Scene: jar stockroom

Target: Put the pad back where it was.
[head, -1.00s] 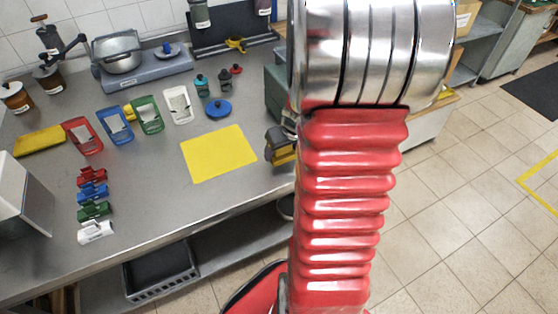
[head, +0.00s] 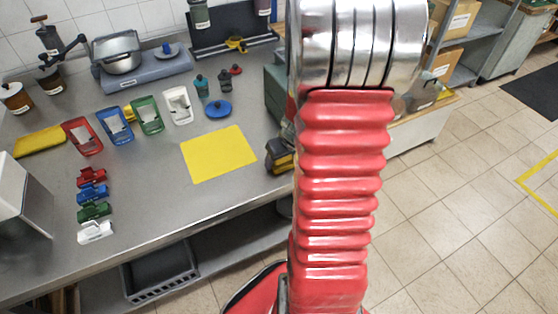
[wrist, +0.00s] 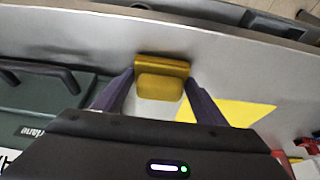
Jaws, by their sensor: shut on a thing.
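My gripper (wrist: 160,82) is shut on a small yellow pad (wrist: 160,86), a block with a ridge along its top, gripped between the two dark fingers. In the head view the pad (head: 281,163) and gripper show only partly, at the left side of my red arm over the bench's right front part. A flat yellow mat (head: 218,154) lies on the bench to the left of the gripper; part of it (wrist: 235,110) shows right of the fingers in the wrist view. I cannot tell how high the pad is above the bench.
A dark green case (wrist: 45,110) stands close beside the gripper. Red, blue, green and white clips (head: 94,231) and matching open holders (head: 147,114) stand in rows at the left. A blue round lid (head: 218,108) lies behind the mat. The bench's front edge (head: 200,213) is near.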

